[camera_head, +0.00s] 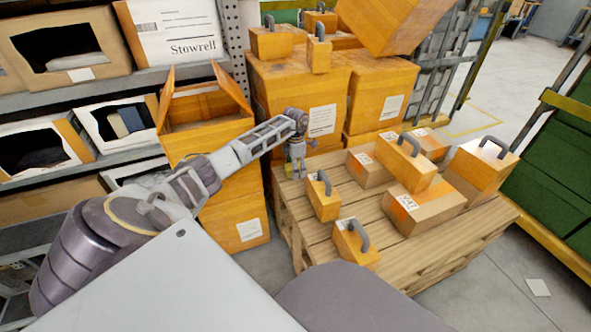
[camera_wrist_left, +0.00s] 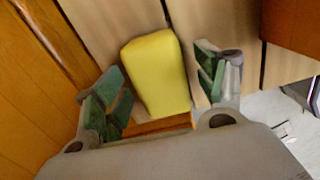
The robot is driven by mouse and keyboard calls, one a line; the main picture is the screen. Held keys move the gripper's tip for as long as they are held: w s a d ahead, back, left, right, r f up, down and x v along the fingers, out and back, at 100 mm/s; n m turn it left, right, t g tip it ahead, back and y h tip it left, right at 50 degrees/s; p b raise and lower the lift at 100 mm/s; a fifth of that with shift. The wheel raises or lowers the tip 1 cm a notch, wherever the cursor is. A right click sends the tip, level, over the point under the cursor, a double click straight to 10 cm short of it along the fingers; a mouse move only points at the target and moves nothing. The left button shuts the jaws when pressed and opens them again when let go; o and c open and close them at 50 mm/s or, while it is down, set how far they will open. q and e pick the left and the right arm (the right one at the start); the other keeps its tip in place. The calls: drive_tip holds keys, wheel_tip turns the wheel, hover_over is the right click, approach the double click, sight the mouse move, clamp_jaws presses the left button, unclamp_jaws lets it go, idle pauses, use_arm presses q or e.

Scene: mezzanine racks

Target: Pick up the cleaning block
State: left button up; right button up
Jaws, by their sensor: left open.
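The cleaning block looks like a plain yellow, rounded block (camera_wrist_left: 157,78). In the left wrist view it lies on wooden slats between my two green-padded fingers. In the head view my left gripper (camera_head: 297,165) points down at the far left corner of the wooden pallet table (camera_head: 315,228). There the block is mostly hidden by the gripper, with only a small yellowish patch showing. My right gripper is not in view.
Several orange boxes with grey handles, one (camera_head: 405,160) on top of a carton (camera_head: 425,207), crowd the pallet. A handled box (camera_head: 323,197) stands just in front of my left gripper. Tall orange cartons (camera_head: 300,95) stand close behind. Racks line the left.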

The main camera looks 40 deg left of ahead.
use_arm(q)
drive_tip(key=shift+c, duration=0.4)
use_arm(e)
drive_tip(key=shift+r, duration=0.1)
use_arm(q)
drive_tip(key=c, duration=1)
drive_tip(key=shift+r, duration=0.2)
drive_tip(key=shift+c, duration=0.2)
drive_tip(key=shift+r+p, duration=0.55)
drive_tip(key=shift+r, duration=0.4)
wheel_tip(320, 180, up, 6)
drive_tip(key=p, duration=0.2)
drive_tip(key=shift+p, duration=0.3)
drive_tip(key=shift+r+p, duration=0.3)
drive_tip(key=shift+r, duration=0.6)
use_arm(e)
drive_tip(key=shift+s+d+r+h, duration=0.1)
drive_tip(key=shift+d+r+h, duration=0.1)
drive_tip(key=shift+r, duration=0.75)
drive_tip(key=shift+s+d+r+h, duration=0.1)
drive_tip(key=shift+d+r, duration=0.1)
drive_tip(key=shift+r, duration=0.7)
